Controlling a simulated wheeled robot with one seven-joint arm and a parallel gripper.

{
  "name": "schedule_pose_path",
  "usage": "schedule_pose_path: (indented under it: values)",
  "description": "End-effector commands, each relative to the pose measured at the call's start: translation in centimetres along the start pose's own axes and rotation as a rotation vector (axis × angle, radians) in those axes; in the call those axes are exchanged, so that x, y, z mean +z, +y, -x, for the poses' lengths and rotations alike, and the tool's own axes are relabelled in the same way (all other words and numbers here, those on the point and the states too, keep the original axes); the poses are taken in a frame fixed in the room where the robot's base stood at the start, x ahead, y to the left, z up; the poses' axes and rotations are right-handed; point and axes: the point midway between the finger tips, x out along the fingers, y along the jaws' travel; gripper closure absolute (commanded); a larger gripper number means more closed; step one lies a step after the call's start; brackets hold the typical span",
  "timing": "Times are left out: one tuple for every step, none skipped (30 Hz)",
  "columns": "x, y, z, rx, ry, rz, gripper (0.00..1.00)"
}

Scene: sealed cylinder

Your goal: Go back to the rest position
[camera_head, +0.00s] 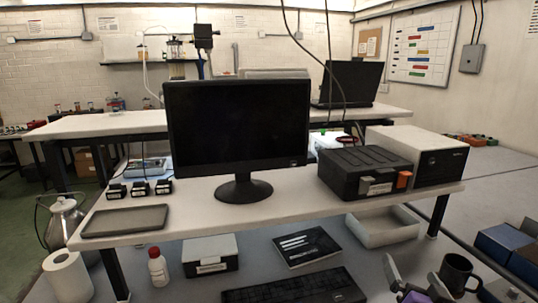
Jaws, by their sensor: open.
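My gripper (414,284) is at the bottom right of the head view, cut off by the lower edge. Its two grey fingers stand apart, and nothing shows held between them. A black mug (457,271) stands just right of the fingers. I cannot tell whether the gripper touches it. The rest of my arm is mostly out of view.
A black keyboard (295,288) lies left of my gripper. A dark booklet (307,246), a pale open tray (382,228) and a lidded box (210,256) sit under the raised shelf (290,215). Blue boxes (505,243) stand at the right. A monitor (238,125) is on the shelf.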

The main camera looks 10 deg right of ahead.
Motion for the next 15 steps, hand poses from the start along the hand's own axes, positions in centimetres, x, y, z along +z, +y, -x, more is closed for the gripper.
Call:
schedule_pose_path:
  values:
    - [1.4,-0.9,1.9,-0.016,0.016,0.003,0.0]
    - [1.9,-1.3,2.9,-0.023,0.03,0.009,0.0]
    - [2.4,-1.8,4.3,-0.032,0.048,0.018,0.0]
    - [2.8,-2.2,5.4,-0.038,0.061,0.024,0.0]
    - [3.3,-2.5,6.5,-0.043,0.072,0.032,0.0]
    - [3.8,-2.9,8.0,-0.051,0.087,0.041,0.0]
    - [4.2,-3.1,9.1,-0.054,0.096,0.05,0.0]
    - [4.5,-3.4,10.3,-0.059,0.105,0.057,0.0]
    - [5.0,-3.6,11.9,-0.064,0.116,0.07,0.0]
    - [5.3,-3.8,13.1,-0.067,0.123,0.078,0.0]
    - [5.6,-3.9,14.2,-0.071,0.128,0.088,0.0]
    - [6.0,-4.1,15.8,-0.075,0.136,0.101,0.0]
    - [6.2,-4.2,17.0,-0.079,0.139,0.111,0.0]
    - [6.5,-4.3,18.2,-0.083,0.142,0.122,0.0]
    - [6.7,-4.4,19.8,-0.088,0.145,0.136,0.0]
